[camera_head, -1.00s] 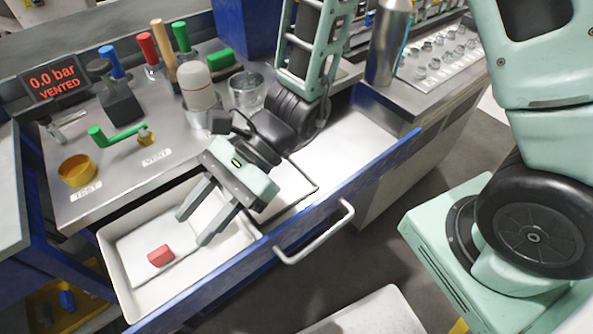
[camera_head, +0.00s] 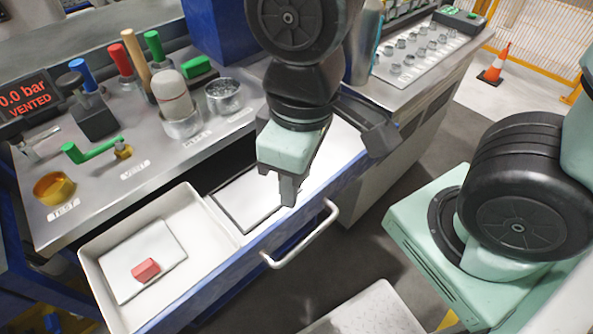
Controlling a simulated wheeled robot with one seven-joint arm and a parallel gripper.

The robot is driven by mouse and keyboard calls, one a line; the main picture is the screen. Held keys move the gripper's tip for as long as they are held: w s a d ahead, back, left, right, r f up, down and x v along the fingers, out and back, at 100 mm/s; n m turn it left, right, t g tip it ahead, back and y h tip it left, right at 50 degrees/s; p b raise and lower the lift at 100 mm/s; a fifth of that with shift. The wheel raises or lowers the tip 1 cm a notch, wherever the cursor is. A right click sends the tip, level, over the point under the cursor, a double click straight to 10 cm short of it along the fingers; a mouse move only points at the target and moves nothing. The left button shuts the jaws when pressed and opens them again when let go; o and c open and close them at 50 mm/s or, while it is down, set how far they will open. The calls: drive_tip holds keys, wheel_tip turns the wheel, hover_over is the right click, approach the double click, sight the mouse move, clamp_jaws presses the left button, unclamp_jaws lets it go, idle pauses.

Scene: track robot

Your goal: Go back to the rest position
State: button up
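My gripper (camera_head: 287,192) is above the right part of the open drawer, near its front edge, pointing down. It is seen nearly edge-on, so the gap between its fingers does not show. No held object is visible at it. A red block (camera_head: 146,270) lies on a white pad (camera_head: 166,248) in the white tray (camera_head: 95,270) at the drawer's left, well apart from my gripper.
The open drawer has a blue front with a silver handle (camera_head: 303,238). An orange cone (camera_head: 494,65) stands on the floor at far right.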

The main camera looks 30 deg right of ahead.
wheel_tip(320, 180, up, 8)
drive_tip(key=p, duration=0.7)
drive_tip(key=shift+f, duration=0.25)
idle(0.4)
